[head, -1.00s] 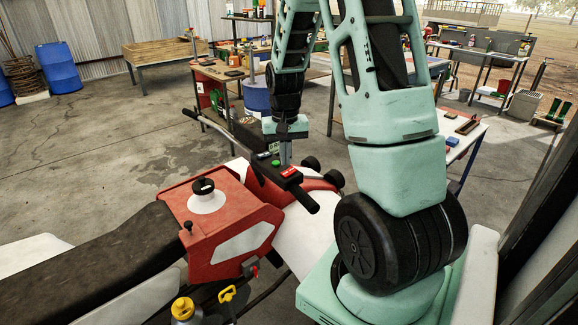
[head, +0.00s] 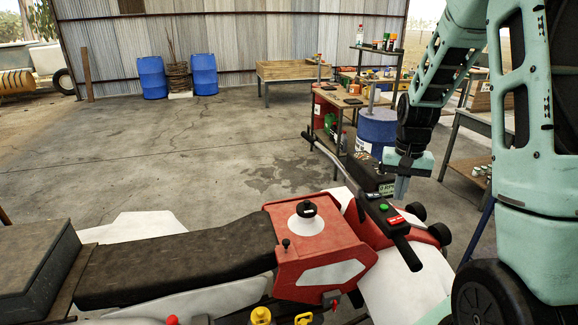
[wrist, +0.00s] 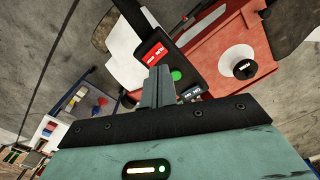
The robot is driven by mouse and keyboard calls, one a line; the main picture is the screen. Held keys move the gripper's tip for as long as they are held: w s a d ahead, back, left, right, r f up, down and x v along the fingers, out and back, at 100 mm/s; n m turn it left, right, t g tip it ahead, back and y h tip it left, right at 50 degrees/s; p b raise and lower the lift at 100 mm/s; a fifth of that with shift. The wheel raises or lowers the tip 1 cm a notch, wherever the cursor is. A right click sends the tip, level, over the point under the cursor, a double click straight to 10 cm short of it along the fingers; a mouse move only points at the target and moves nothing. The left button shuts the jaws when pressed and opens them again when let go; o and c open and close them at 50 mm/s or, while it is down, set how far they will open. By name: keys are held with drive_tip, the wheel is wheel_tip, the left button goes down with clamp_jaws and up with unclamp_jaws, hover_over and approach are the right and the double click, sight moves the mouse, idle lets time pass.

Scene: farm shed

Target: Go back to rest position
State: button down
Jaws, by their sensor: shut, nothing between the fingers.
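My gripper (head: 401,190) is shut and empty, pointing down just above the black control box on the quad bike's handlebar. In the wrist view its fingers (wrist: 162,84) are together, in front of the box. The control box (head: 385,212) carries a green button (head: 383,208) and a red labelled switch (head: 396,219). The wrist view shows the green button (wrist: 176,76) and the red switch (wrist: 154,54) beside the fingertips. A small gap seems to lie between the fingertips and the box. My arm is bent, extended forward at the right of the head view.
The red and white quad bike (head: 322,243) with its black seat (head: 180,258) fills the near foreground. A blue drum (head: 376,130) and a workbench (head: 340,98) stand behind the gripper. Concrete floor (head: 190,160) is open to the left. Two blue barrels (head: 203,75) stand by the far wall.

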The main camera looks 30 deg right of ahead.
drive_tip(key=a+f+n+b, duration=0.2)
drive_tip(key=a+n+b, duration=0.4)
drive_tip(key=a, duration=1.7)
drive_tip(key=s+a+f+n+b, duration=0.2)
drive_tip(key=s+a+n+b, duration=0.2)
drive_tip(key=s+a+n, duration=0.6)
drive_tip(key=s+a, duration=0.7)
drive_tip(key=shift+a+f+y, duration=0.3)
drive_tip(key=shift+a, duration=0.05)
drive_tip(key=c, duration=2.1)
unclamp_jaws()
drive_tip(key=shift+c, duration=0.2)
